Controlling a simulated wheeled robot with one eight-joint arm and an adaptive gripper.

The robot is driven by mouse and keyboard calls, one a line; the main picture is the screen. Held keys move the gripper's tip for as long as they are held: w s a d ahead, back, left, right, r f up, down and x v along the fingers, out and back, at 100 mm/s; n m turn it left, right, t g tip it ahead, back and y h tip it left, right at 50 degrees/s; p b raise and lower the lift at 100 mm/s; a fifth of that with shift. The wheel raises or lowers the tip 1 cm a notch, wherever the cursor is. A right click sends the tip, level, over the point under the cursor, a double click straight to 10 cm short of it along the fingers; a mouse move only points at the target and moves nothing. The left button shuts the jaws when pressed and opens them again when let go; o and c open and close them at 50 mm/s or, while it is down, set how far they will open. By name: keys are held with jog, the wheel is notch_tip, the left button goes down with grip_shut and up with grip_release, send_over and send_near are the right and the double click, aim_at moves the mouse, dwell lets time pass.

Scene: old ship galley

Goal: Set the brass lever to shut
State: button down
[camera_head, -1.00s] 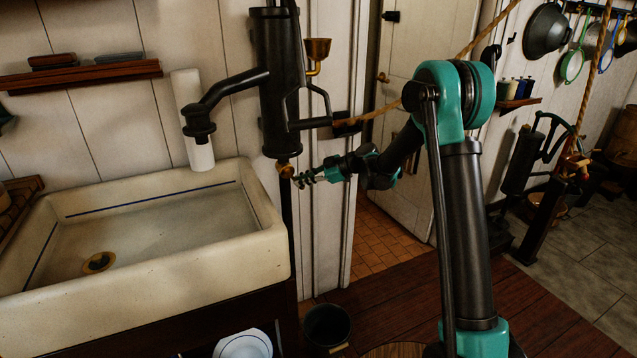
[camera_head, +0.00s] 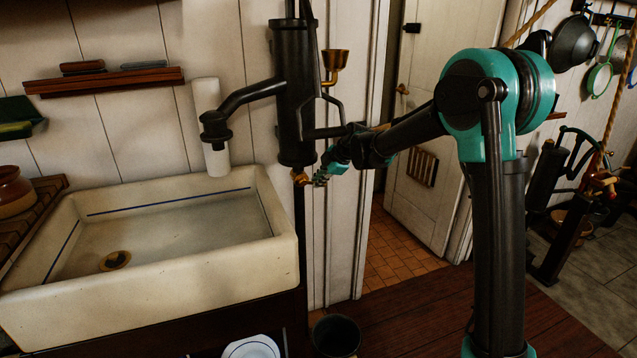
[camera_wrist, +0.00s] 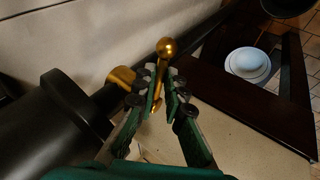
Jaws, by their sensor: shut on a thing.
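The brass lever (camera_wrist: 165,50) has a round ball knob and sits at the foot of the black pump (camera_head: 295,95). In the head view its brass fitting (camera_head: 300,177) shows below the pump body, but the lever's exact angle is unclear there. My gripper (camera_head: 321,177) reaches in from the right, just under the pump. In the wrist view my gripper (camera_wrist: 160,82) is shut on the lever, with a finger on each side of its shaft. The ball knob stands out past the fingertips. The lever's base is partly hidden by the fingers.
The white sink (camera_head: 210,265) lies left of the pump, under its spout. A black bucket (camera_head: 336,335) and a white-blue dish (camera_head: 250,346) are low at the front. A brass cup (camera_head: 335,62) is beside the pump. An open doorway lies behind my arm.

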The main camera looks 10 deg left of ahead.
dwell(0.4)
jog(key=c, duration=1.6)
grip_release()
jog(key=shift+r, duration=0.15)
jog(key=v, duration=1.2)
jog(key=shift+s, duration=0.1)
